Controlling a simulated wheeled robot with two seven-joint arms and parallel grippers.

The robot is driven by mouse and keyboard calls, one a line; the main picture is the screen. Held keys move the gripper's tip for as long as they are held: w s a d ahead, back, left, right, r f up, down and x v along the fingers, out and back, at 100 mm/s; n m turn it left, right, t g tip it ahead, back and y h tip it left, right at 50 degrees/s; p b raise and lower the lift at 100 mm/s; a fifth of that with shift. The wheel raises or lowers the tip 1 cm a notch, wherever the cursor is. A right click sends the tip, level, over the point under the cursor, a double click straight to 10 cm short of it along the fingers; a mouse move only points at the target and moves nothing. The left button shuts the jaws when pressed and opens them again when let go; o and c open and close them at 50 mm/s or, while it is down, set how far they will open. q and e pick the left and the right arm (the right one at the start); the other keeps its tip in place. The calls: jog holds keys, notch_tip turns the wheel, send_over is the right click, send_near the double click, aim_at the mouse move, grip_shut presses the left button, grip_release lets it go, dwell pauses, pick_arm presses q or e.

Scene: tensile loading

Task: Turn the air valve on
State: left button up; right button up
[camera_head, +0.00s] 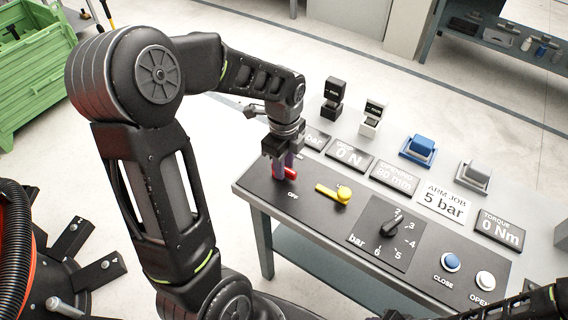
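A red valve handle (291,173) sits on the left part of the dark panel on the bench, with the word OFF printed in front of it. My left gripper (283,167) points down at this handle from above. A yellow lever (335,193) lies on the panel to the right. Part of my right arm (515,308) shows at the bottom right; its gripper is not clearly visible.
The bench panel (310,218) also carries a black rotary knob (393,224) with a bar scale, a blue CLOSE button (451,262) and a white OPEN button (484,280). Displays, including one reading 5 bar (445,204), line the back. Switch blocks (418,149) stand behind them. A green crate (32,75) is at the far left.

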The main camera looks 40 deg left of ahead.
pick_arm(q)
grip_shut()
jog(key=shift+w+n, duration=0.1)
jog(key=shift+n, duration=0.4)
jog(key=n, duration=0.3)
jog(key=shift+w, duration=0.25)
jog(key=n, duration=0.4)
jog(key=shift+w+a, duration=0.15)
jog(key=shift+a, duration=0.05)
jog(key=n, duration=0.5)
jog(key=shift+w+a, duration=0.2)
jog(key=shift+a, duration=0.1)
jog(key=shift+a+n, duration=0.15)
jog(key=shift+n, duration=1.1)
jog(key=shift+a+n, duration=0.15)
jog(key=shift+n, duration=1.1)
jog(key=shift+w, duration=0.1)
